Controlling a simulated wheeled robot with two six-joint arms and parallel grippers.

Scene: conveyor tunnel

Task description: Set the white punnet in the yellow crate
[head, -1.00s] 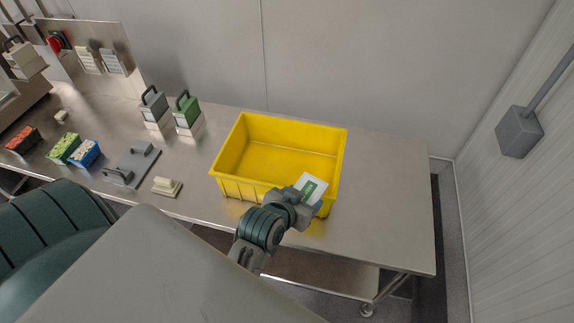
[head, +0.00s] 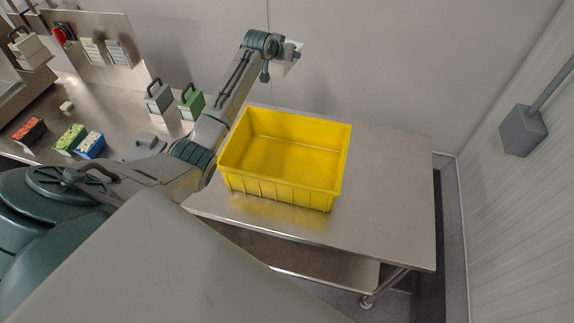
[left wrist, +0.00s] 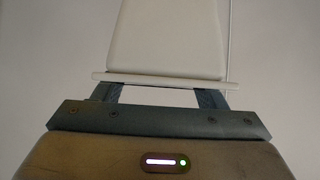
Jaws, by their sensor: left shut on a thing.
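The yellow crate (head: 335,175) stands on the steel table in the head view, and its inside looks empty. My left arm reaches past the crate's left side, and my left gripper (head: 294,48) is high beyond its far rim, near the back wall. It is shut on the white punnet (head: 287,68), which is small and partly hidden there. In the left wrist view the pale punnet (left wrist: 172,40) sits just beyond the fingers of the left gripper (left wrist: 160,93), its rim across them. My right gripper is not in view.
The steel table (head: 395,190) is bare right of the crate. A green box (head: 191,103) and a grey box (head: 158,98) with handles stand left of it. Filled punnets (head: 75,140) lie farther left. The wall (head: 370,60) is close behind.

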